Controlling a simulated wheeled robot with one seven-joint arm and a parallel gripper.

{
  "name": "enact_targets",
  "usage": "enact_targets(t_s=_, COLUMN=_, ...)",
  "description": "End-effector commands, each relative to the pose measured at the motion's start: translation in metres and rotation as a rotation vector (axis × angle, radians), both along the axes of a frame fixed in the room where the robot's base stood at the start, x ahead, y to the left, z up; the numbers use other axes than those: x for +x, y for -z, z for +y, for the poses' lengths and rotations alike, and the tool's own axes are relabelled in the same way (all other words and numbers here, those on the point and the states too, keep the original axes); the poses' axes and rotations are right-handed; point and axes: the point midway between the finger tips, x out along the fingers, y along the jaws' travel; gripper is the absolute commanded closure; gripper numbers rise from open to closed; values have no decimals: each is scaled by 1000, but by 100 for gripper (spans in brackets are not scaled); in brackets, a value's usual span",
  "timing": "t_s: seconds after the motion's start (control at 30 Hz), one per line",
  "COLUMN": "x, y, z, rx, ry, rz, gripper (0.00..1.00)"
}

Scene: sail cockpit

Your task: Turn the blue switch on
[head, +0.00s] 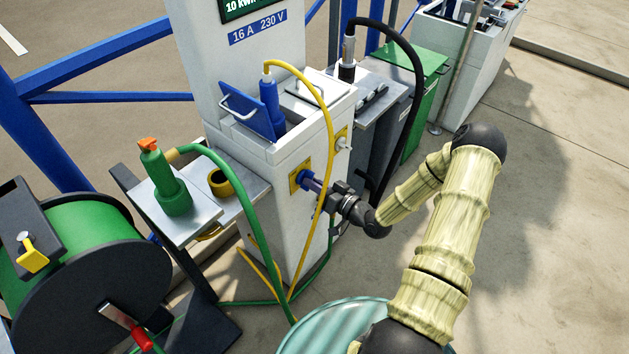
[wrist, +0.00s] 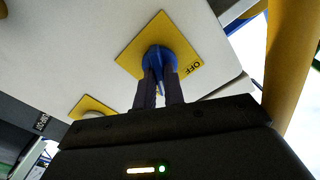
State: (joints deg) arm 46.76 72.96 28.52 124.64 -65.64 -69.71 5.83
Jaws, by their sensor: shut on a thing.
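The blue switch (wrist: 160,60) is a rotary knob on a square yellow plate (wrist: 137,40) on the side of the white power pedestal (head: 285,210). In the wrist view the word OFF shows on the plate to the right of the knob; other plate markings are hidden. My gripper (head: 318,187) reaches the blue switch (head: 307,181) from the right, and its two dark fingers (wrist: 159,90) are shut on the knob. The fingers cover part of the knob, so its exact setting cannot be told.
A second yellow plate (head: 341,134) with a pale knob sits higher on the pedestal's side. A yellow cable (head: 330,130) hangs close to my gripper. A black hose (head: 417,60) arches behind. A green hose reel (head: 90,250) stands left. Open pavement lies right.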

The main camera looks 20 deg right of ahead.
Motion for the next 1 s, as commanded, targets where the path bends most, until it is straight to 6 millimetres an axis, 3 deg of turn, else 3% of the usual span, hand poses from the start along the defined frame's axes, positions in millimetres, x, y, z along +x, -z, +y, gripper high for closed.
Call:
enact_targets(t_s=0.4, x=-1, y=2, z=0, rx=198, ry=-1, rz=151, gripper=100)
enact_targets(t_s=0.97, x=-1, y=3, z=0, rx=229, ry=-1, rz=175, gripper=100)
enact_targets(t_s=1.0, x=-1, y=3, z=0, rx=228, ry=-1, rz=175, gripper=82)
